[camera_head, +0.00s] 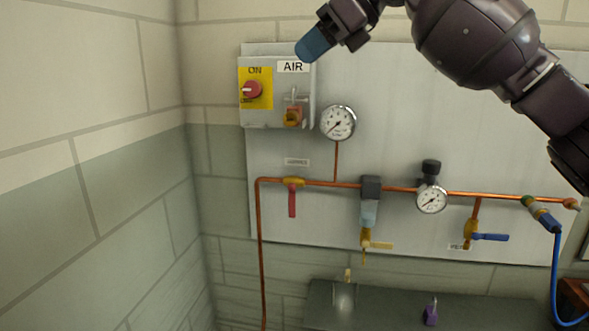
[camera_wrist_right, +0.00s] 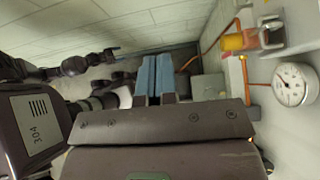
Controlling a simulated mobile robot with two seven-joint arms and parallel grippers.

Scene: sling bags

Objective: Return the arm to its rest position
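My right arm (camera_head: 475,45) reaches in from the right edge of the head view, high in front of the wall panel. My right gripper (camera_head: 313,46) is at the top, by the AIR label and the grey switch box (camera_head: 277,115). In the right wrist view its two blue fingers (camera_wrist_right: 156,76) lie side by side, closed, with nothing seen between them. Dark arm links of mine (camera_wrist_right: 75,66) show at the left of the wrist view; a left gripper there is too small to make out. The head view does not show my left arm.
The pale panel (camera_head: 400,85) carries a red knob (camera_head: 252,89), a gauge (camera_head: 338,122), a second gauge (camera_head: 432,199), copper pipe (camera_head: 260,260), a red-handled valve (camera_head: 292,200) and a blue-handled valve (camera_head: 490,237). A blue hose (camera_head: 555,280) hangs right. A grey shelf (camera_head: 390,306) holds a purple padlock (camera_head: 431,316).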

